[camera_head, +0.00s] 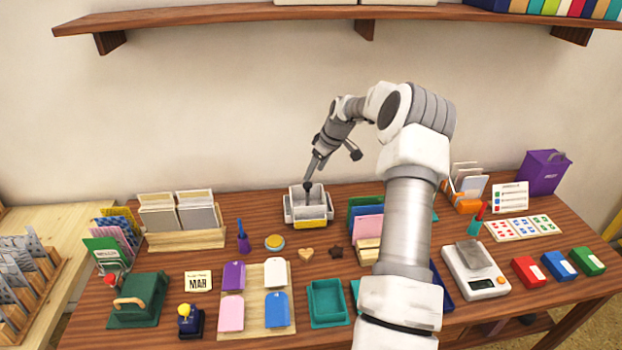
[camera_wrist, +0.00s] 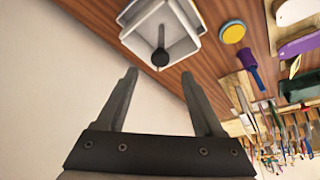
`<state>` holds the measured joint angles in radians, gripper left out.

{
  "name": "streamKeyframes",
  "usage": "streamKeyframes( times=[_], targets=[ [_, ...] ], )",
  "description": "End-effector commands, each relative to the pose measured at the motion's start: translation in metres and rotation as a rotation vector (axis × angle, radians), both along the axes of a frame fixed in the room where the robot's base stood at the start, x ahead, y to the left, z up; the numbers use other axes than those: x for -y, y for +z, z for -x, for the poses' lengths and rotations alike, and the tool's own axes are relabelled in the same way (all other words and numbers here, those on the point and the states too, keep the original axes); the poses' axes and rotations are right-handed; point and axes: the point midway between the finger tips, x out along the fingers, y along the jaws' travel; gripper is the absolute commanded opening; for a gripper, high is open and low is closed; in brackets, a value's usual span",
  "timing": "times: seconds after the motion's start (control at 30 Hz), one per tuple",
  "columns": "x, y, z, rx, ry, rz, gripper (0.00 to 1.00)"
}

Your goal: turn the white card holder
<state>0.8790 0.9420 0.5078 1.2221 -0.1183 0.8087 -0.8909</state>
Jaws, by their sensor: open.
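The white card holder (camera_head: 291,212) stands at the back middle of the table, with white-walled bins and a yellow panel on its front. It also shows at the top of the wrist view (camera_wrist: 132,38). A dark round knob (camera_wrist: 159,58) on a thin post rises from its middle. My gripper (camera_wrist: 158,75) is open and empty, its two fingers spread on either side of the line to the knob. The knob appears just beyond the fingertips. In the head view my gripper (camera_head: 313,168) comes down from the upper right, close above the holder; contact cannot be told.
A wooden rack of cards (camera_head: 186,240) stands left of the holder. A purple stamp (camera_head: 243,238) and a yellow-topped round tin (camera_head: 274,242) lie in front of it. Coloured folders (camera_head: 366,222) stand to its right, partly behind my arm. A wall shelf (camera_head: 230,13) runs above.

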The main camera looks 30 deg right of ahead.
Motion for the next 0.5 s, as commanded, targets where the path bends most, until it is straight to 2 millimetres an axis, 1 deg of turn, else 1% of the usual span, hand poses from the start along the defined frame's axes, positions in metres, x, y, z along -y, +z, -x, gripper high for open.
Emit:
streamKeyframes(
  times=[0.03, 0.1, 0.3, 0.4, 0.5],
  targets=[
    [0.003, 0.014, 0.005, 0.003, -0.003, 0.003, 0.69],
    [0.005, 0.03, 0.011, 0.003, -0.003, 0.003, 0.69],
    [0.011, 0.072, 0.027, 0.003, -0.002, 0.003, 0.69],
    [0.013, 0.088, 0.034, 0.003, -0.002, 0.002, 0.69],
    [0.014, 0.099, 0.038, 0.001, -0.001, 0.0, 0.69]
  ],
)
